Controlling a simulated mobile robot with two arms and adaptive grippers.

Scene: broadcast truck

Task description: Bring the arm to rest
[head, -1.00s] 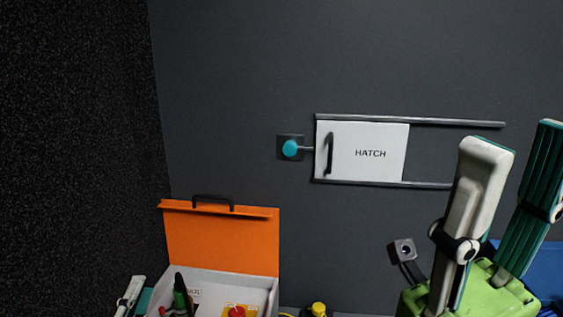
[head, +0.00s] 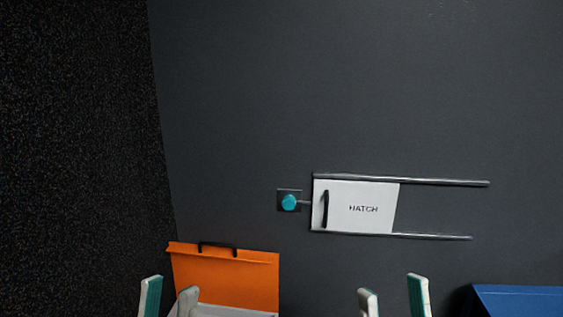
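My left gripper (head: 168,299) shows at the bottom left of the head view, in front of the orange case lid. Only its two white and teal fingers show; they stand apart with nothing visible between them. My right gripper (head: 393,299) shows at the bottom, right of centre. Its two fingers point up and stand apart, with nothing visible between them. The rest of both grippers and both arms are cut off by the lower picture edge.
The open case's orange lid (head: 225,277) stands at the lower left. On the dark wall are a white sliding hatch (head: 362,208) between two rails and a teal knob (head: 289,202) to its left. A blue surface (head: 520,301) lies at the lower right.

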